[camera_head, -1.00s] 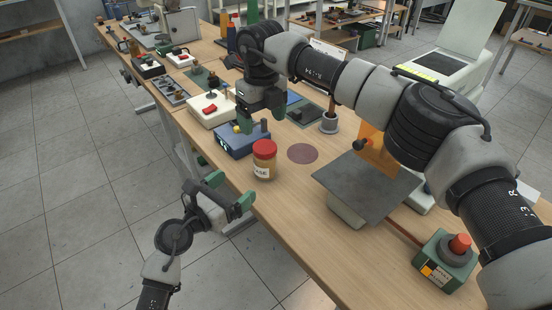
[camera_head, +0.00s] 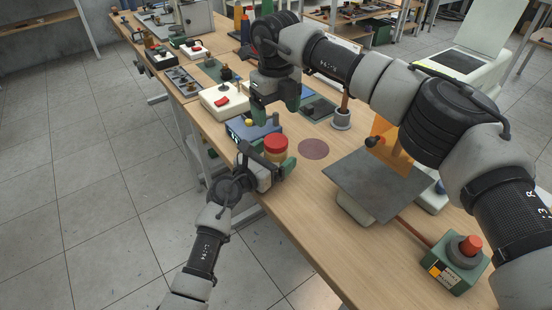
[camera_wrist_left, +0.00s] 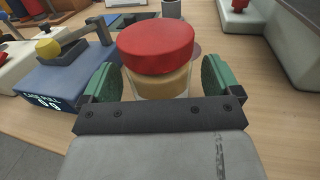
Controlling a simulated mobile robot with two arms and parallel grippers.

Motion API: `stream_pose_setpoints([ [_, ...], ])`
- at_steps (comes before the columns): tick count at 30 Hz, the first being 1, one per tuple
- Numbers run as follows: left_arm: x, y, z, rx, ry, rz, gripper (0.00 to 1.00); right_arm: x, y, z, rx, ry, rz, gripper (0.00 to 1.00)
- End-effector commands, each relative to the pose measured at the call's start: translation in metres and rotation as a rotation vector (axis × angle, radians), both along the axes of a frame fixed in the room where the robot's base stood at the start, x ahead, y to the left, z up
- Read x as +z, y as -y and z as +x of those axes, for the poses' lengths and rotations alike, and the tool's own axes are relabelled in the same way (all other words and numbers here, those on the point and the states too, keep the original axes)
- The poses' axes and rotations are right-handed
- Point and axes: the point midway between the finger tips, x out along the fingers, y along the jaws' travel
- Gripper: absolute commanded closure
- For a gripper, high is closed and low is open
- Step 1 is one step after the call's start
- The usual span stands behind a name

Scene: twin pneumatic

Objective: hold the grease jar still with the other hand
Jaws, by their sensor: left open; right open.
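The grease jar (camera_head: 275,146) has a red lid and a tan body, and stands upright on the wooden table near its left edge. In the left wrist view the jar (camera_wrist_left: 156,50) sits between the two green finger pads. My left gripper (camera_head: 269,161) is open around the jar, with a gap showing at each side; it fills the lower part of the left wrist view (camera_wrist_left: 157,85). The gripper hides the lower part of the jar in the head view. My right gripper (camera_head: 277,112) is open and empty, above the table behind the jar.
A blue box with a yellow knob (camera_head: 250,131) stands close behind the jar. A dark round mat (camera_head: 314,149) lies to its right. A grey plate (camera_head: 375,184) and a green box with a red button (camera_head: 459,261) are farther right. The table between is clear.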

Motion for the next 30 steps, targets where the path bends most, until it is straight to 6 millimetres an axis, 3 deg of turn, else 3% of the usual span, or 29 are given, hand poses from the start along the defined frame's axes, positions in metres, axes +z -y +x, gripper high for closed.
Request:
stream_pose_setpoints([
  [4, 0.0, -0.0002, -0.0001, 0.0, 0.0, 0.0, 0.08, -0.0001, -0.0001, -0.0001, 0.0, 0.0, 0.0, 0.19],
  [22, -0.0002, -0.0005, -0.0002, 0.0, -0.001, -0.001, 1.0, -0.0001, -0.0002, -0.0001, -0.017, 0.0, 0.0, 0.19],
  [26, -0.0003, -0.0004, -0.0003, 0.0, -0.001, 0.0, 1.0, -0.0002, -0.0005, -0.0002, -0.13, -0.001, 0.001, 0.19],
  [30, -0.0004, -0.0004, -0.0003, 0.0, -0.001, 0.0, 1.0, -0.0003, -0.0007, -0.0002, -0.391, -0.001, 0.001, 0.19],
])
